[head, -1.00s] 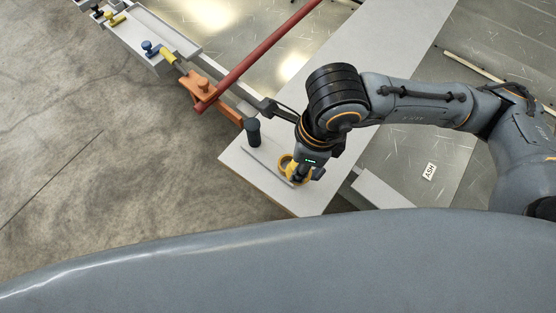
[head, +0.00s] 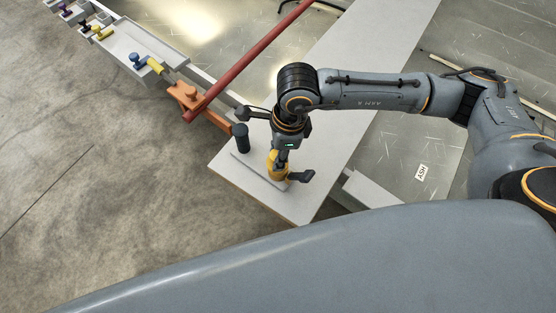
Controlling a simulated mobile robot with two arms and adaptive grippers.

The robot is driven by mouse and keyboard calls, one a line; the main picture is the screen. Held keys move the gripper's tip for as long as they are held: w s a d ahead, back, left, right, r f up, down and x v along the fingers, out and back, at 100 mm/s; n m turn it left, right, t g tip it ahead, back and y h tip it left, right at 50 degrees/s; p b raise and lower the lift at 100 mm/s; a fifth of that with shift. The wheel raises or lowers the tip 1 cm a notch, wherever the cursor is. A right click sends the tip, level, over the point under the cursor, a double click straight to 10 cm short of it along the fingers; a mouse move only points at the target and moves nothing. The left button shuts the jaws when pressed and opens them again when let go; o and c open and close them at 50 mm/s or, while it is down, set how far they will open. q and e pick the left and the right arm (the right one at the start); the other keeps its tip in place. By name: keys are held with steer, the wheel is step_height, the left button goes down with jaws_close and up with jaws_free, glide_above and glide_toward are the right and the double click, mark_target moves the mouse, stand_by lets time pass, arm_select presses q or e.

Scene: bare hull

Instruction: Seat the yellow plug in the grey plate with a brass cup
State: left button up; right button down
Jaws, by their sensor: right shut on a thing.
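My right gripper (head: 282,168) points down over the pale board and is shut on the yellow plug (head: 273,164). The fingers partly cover the plug. The light grey plate (head: 254,173) lies flat on the board, with a dark upright post (head: 241,137) at its far left end. The plug is upright over the right part of the plate. The brass cup cannot be made out behind the plug and fingers, and I cannot tell whether the plug is in it. My left gripper is not in view.
A red bar (head: 245,62) slopes above an orange clamp-like piece (head: 185,95) at the upper left. Grey trays (head: 135,40) beyond hold a blue piece (head: 138,62) and small yellow pieces (head: 103,34). The near right part of the board (head: 295,208) is clear.

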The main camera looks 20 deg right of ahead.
steer(key=shift+w+d+f, duration=0.1)
steer(key=shift+w+f, duration=0.05)
steer(key=shift+f, duration=0.1)
steer(key=shift+w+f, duration=0.15)
steer(key=shift+f, duration=0.1)
steer(key=f+b, duration=0.1)
steer(key=f, duration=0.2)
steer(key=shift+w+d+f+b, duration=0.15)
steer(key=shift+w+f+b, duration=0.05)
steer(key=shift+b, duration=0.2)
steer(key=shift+f, duration=0.2)
steer(key=c, duration=1)
jaws_free()
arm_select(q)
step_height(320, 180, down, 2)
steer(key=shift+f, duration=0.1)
arm_select(e)
steer(key=shift+r, duration=0.1)
